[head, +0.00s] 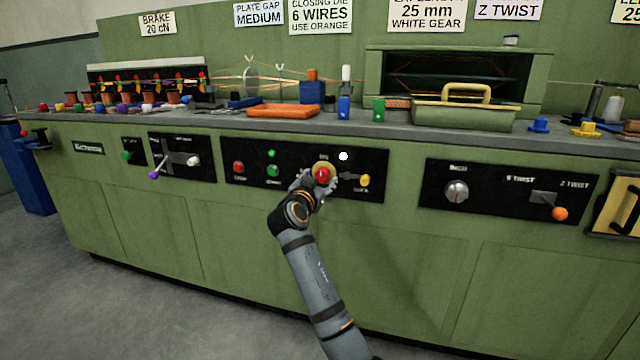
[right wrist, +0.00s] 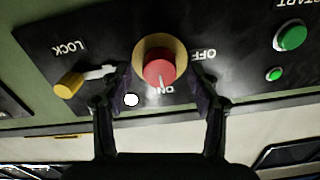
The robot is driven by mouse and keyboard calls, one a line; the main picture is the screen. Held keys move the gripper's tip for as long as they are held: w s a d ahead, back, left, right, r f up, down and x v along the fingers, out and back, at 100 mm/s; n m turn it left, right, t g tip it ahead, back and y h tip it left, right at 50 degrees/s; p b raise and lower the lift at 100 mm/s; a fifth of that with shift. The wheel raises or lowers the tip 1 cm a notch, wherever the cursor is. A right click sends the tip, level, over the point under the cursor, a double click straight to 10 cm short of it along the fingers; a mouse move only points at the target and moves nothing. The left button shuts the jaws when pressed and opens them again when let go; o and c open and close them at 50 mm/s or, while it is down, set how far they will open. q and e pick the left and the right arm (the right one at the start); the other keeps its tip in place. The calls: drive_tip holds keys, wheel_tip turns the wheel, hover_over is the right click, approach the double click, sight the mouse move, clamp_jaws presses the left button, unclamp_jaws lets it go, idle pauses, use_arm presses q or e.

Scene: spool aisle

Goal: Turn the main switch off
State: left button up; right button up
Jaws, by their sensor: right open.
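The main switch is a red knob on a round yellow plate (head: 323,168) on the black middle panel. The right wrist view, which is upside down, shows the red knob (right wrist: 158,71) with ON and OFF lettered around it. A pale mark on the knob points toward ON. My right gripper (head: 318,182) is in front of the switch. In the right wrist view its two open fingers (right wrist: 165,80) stand on either side of the knob; I cannot tell whether they touch it. My left gripper is not in view.
A yellow lock lever (head: 365,180) sits right of the switch, near a white lamp (head: 343,156). Green (head: 273,171) and red (head: 238,167) buttons are to its left.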

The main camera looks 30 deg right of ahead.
drive_tip(key=shift+w+d, duration=0.4)
drive_tip(key=shift+d, duration=0.1)
drive_tip(key=shift+c, duration=0.3)
